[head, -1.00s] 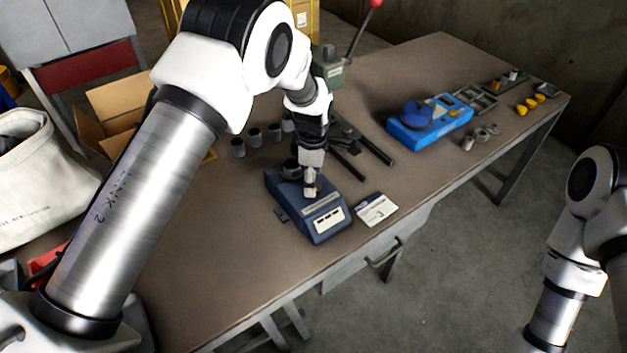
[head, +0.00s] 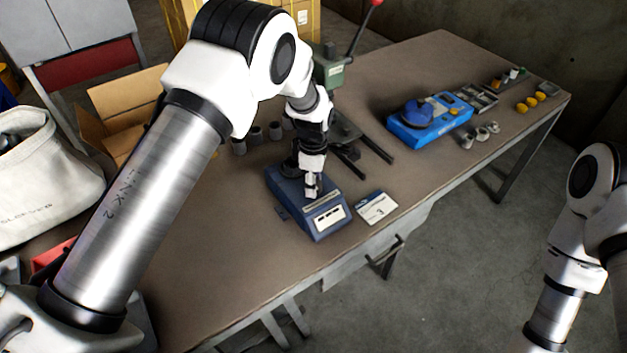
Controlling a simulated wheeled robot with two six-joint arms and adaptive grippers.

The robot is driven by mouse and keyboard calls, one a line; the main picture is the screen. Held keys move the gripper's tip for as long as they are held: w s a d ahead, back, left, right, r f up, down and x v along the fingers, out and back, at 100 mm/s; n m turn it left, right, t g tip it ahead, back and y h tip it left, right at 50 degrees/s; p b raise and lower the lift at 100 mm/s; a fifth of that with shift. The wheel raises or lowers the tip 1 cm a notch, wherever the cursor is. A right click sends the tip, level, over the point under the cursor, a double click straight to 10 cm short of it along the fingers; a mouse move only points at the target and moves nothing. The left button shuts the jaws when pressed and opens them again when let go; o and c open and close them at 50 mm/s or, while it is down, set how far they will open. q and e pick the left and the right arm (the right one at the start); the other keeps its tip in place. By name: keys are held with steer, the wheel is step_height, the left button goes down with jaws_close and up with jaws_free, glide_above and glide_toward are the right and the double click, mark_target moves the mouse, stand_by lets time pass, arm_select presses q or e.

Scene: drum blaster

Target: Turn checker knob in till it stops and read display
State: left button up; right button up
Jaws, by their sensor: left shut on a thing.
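The checker (head: 318,222) is a dark blue box on the bench, with a light label panel and dark display windows on its sloped front. The windows are too small to read. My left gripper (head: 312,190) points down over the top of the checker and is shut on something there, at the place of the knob. The knob itself is hidden by the fingers. Of my right arm, only links show at the right edge; its gripper is out of view.
A green press (head: 331,70) with a red-tipped lever stands behind. Several grey cylinders (head: 257,136) stand behind left. A blue device (head: 430,121), trays and small yellow parts are further right. Bench (head: 225,270) is clear in front.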

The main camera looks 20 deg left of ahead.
arm_select(q)
steer(key=m, duration=0.4)
steer(key=shift+s+m, duration=0.1)
steer(key=shift+m, duration=0.3)
steer(key=m+p, duration=0.1)
steer(key=m, duration=0.4)
steer(key=shift+m, duration=0.3)
steer(key=m, duration=0.4)
steer(key=shift+p, duration=0.3)
steer(key=m, duration=0.5)
steer(key=shift+m, duration=0.3)
steer(key=o, duration=1.1)
steer(key=shift+o, duration=0.2)
